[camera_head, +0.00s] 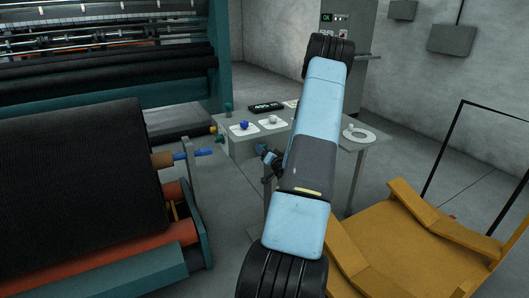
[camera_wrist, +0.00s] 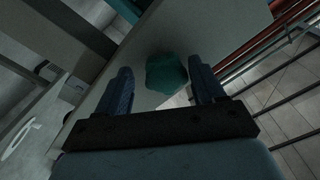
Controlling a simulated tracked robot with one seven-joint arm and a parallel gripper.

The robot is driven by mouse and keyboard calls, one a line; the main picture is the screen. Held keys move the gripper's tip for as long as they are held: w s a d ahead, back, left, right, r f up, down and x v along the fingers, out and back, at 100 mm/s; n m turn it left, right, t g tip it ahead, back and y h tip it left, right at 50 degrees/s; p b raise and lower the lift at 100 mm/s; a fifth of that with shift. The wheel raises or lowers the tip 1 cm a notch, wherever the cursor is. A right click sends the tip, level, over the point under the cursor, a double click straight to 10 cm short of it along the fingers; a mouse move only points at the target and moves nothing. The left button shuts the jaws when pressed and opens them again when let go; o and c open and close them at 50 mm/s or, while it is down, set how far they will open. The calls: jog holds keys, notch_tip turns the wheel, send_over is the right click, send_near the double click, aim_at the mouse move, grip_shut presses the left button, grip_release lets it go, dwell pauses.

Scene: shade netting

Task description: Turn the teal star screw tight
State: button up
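The teal star screw (camera_wrist: 166,73) shows in the wrist view as a dark teal lobed knob against a grey surface. My gripper (camera_wrist: 163,75) is open, with one blue finger on each side of the knob. Gaps show between the knob and both fingers, and I cannot tell how far ahead of them it sits. In the head view my gripper (camera_head: 268,157) is small and dark, partly hidden by my arm, by the table's near side. Two small teal-green knobs, one upright (camera_head: 228,107) and one lower (camera_head: 220,139), show at the table's left end; I cannot tell which one is the screw.
The grey table (camera_head: 245,149) carries a blue knob (camera_head: 244,125), a pale knob (camera_head: 272,119), a black display (camera_head: 266,106) and a white ring (camera_head: 358,135). A large black roll (camera_head: 80,175) stands left. A yellow cart (camera_head: 415,240) stands right.

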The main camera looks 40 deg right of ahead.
jog(key=shift+a, duration=0.1)
jog(key=v, duration=0.2)
jog(key=shift+s+a+r, duration=0.1)
jog(key=shift+s, duration=0.3)
dwell(0.3)
jog(key=n, duration=1.7)
jog(key=shift+r, duration=0.1)
jog(key=shift+x, duration=1.55)
